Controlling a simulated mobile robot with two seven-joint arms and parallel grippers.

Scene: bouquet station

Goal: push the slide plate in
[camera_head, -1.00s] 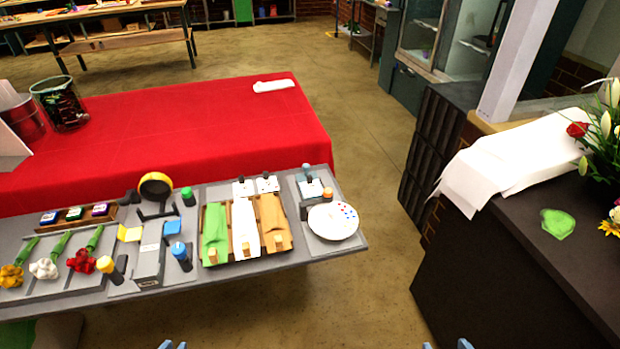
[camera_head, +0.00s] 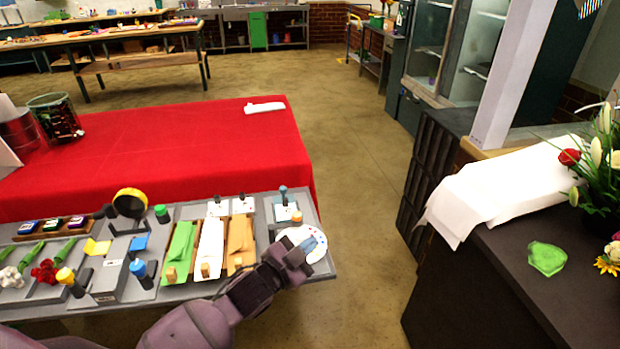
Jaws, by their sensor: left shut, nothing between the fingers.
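No part is clearly marked as the slide plate, so I cannot tell which it is. A white round plate (camera_head: 319,267) with coloured dots lies at the table's right end. My left gripper (camera_head: 312,243) is over this round plate and partly hides it. Its fingers are shut with nothing between them; contact with the plate cannot be told. My right gripper is out of view.
Green, white and brown wraps (camera_head: 210,248) lie in a tray beside my left arm. Knobbed posts, including a blue-topped one (camera_head: 138,268), stand on the table. A red-covered table (camera_head: 190,150) is behind. A dark counter (camera_head: 480,290) is at right, with open floor between.

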